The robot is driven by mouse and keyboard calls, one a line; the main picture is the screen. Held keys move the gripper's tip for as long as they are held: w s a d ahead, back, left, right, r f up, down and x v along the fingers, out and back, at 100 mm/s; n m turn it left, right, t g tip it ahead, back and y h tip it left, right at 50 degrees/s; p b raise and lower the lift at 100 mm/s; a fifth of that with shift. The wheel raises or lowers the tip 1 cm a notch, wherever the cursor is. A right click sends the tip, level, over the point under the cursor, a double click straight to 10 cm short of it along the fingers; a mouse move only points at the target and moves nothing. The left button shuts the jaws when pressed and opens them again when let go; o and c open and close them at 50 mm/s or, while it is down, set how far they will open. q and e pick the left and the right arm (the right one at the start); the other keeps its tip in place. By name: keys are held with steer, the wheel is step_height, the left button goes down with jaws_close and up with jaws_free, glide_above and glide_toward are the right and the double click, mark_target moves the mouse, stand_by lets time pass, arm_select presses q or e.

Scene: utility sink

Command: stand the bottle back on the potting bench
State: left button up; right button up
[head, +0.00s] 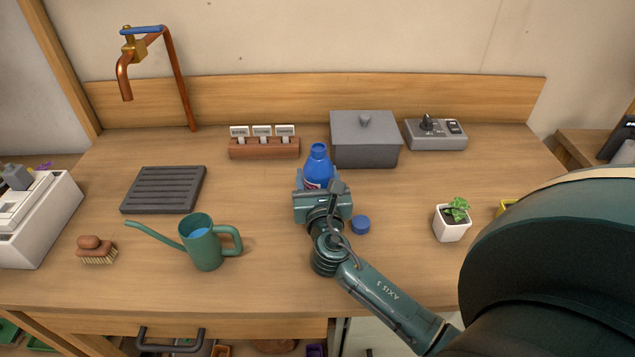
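The blue bottle (318,158) is upright on or just above the potting bench (280,285), near its middle. Its lower part is hidden behind my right gripper (321,184), so I cannot see whether its base touches the wood. The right gripper reaches the bottle from the front, with a finger on either side of it. I cannot tell whether the fingers press on the bottle or stand slightly apart. A round blue cap (361,225) lies on the bench to the right of the gripper. My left gripper is not in view.
A grey lidded box (364,140) stands close behind the bottle, with a brown label holder (264,147) to its left. A green watering can (203,245), black ribbed tray (164,189), brush (96,250), control box (435,134) and potted plant (453,221) surround it. The front middle is clear.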

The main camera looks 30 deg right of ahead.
steer(key=shift+f, duration=0.3)
steer(key=o, duration=1.2)
steer(key=shift+r, duration=0.3)
steer(key=v, duration=0.7)
steer(key=b+v, duration=0.1)
steer(key=v, duration=0.2)
steer(key=shift+s+a+f, duration=0.1)
steer(key=shift+s+f, duration=0.15)
steer(key=shift+s, duration=0.1)
steer(key=shift+s+a+r, duration=0.15)
steer(key=shift+s+a, duration=0.15)
steer(key=shift+s, duration=0.3)
